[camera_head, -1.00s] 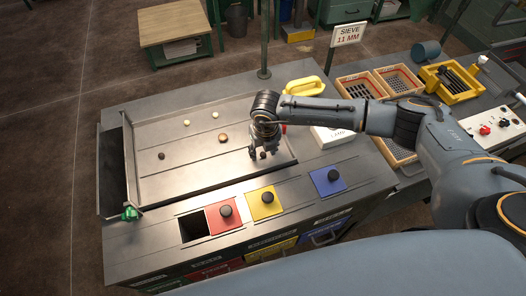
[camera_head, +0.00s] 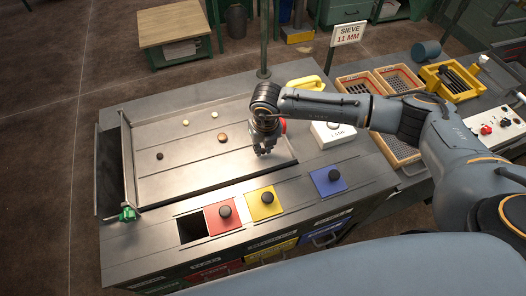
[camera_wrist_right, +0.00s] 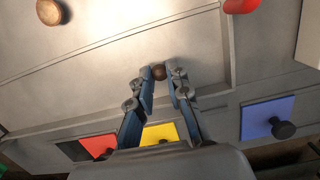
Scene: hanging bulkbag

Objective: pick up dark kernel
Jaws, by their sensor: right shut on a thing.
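My right gripper (camera_head: 264,152) is over the right front part of the metal sorting tray (camera_head: 180,185). In the right wrist view its fingertips (camera_wrist_right: 160,73) are shut on a dark brown kernel (camera_wrist_right: 159,72). In the head view the fingers hide this kernel. Another dark kernel (camera_head: 159,156) lies on the left part of the tray. A tan-brown kernel (camera_head: 222,137) lies left of the gripper and also shows in the right wrist view (camera_wrist_right: 50,12). Two pale kernels (camera_head: 186,122) (camera_head: 214,115) lie farther back. My left gripper is out of view.
Along the front edge are an open square hole (camera_head: 191,228) and red (camera_head: 213,220), yellow (camera_head: 257,211) and blue (camera_head: 323,187) lids with black knobs. A white scale (camera_head: 333,136) stands right of the tray. Sieve boxes (camera_head: 396,150) stand farther right.

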